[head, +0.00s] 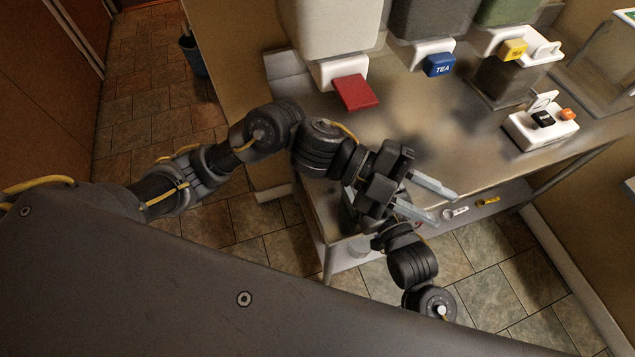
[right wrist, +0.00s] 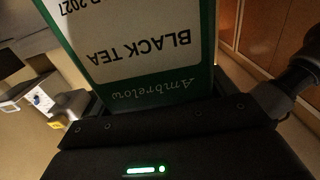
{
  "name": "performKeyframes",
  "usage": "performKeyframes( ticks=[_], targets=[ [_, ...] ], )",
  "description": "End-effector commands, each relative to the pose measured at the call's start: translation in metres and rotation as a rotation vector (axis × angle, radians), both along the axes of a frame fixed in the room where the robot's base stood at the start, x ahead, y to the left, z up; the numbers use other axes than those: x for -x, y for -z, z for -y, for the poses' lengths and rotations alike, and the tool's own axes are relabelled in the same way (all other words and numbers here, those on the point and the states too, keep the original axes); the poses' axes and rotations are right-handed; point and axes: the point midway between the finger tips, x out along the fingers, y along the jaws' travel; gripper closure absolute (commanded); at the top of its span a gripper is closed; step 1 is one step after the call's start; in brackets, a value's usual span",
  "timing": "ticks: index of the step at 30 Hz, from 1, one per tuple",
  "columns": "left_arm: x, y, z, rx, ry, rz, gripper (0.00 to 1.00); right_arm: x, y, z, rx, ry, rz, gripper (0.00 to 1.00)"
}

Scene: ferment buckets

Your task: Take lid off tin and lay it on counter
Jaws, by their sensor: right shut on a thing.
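A green tin (right wrist: 150,60) with a white label reading BLACK TEA fills the top middle of the right wrist view, its print upside down there. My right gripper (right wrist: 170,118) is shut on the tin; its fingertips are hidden. I cannot make out the tin or its lid in the head view, where my arms cover that area.
Large dispensers stand along the back of the counter, with a red tap (head: 355,92), a blue tap (head: 440,65) and a yellow tap (head: 513,50). A white device (head: 540,125) with black and orange parts sits at the right. A glass case (head: 605,70) stands far right.

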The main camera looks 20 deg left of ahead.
Motion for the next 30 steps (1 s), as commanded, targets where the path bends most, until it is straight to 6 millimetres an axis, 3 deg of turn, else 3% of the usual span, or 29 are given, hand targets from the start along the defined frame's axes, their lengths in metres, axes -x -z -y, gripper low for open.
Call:
performKeyframes(
  ticks=[9, 18, 24, 30],
  targets=[
    [-0.031, 0.041, -0.081, 0.127, -0.451, -0.536, 0.66, 0.0, 0.0, 0.0, 0.0, 0.0, 0.0, 0.58],
    [-0.033, 0.086, -0.16, 0.183, -0.769, -0.867, 0.66, 0.0, 0.0, 0.0, 0.0, 0.0, 0.0, 0.58],
    [-0.029, 0.097, -0.183, 0.195, -0.852, -0.946, 0.66, 0.0, 0.0, 0.0, 0.0, 0.0, 0.0, 0.58],
    [-0.03, 0.099, -0.185, 0.197, -0.864, -0.956, 0.66, 0.0, 0.0, 0.0, 0.0, 0.0, 0.0, 0.58]
  ],
)
